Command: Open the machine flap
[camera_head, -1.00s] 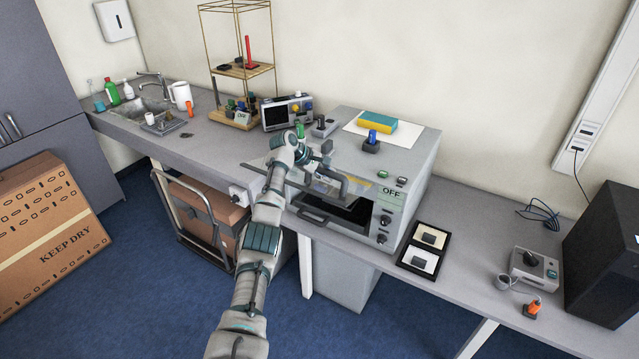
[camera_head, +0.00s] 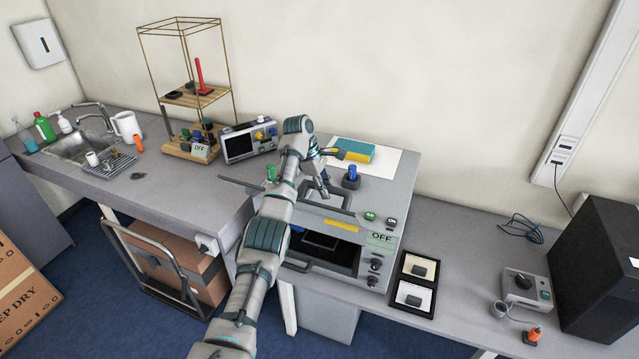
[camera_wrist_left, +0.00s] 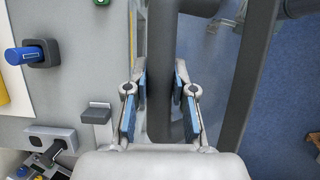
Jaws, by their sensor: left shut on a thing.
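The grey machine (camera_head: 395,195) stands on the bench. Its front opening (camera_head: 335,250) shows a dark inside. The flap, with a yellow label (camera_head: 342,226), is swung up above this opening; my arm hides part of it. My left gripper (camera_head: 322,190) is at the flap's dark bar handle, over the machine's front top edge. In the left wrist view the blue-padded fingers (camera_wrist_left: 160,105) are on both sides of the dark handle (camera_wrist_left: 161,60), shut on it. My right gripper is in neither view.
On the machine top are a blue knob (camera_head: 351,174) and a teal and yellow block (camera_head: 352,150). An instrument with a screen (camera_head: 248,142) and a wire-frame rack (camera_head: 190,95) stand left. Two framed pads (camera_head: 415,282) lie right of the machine. The right bench surface is partly clear.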

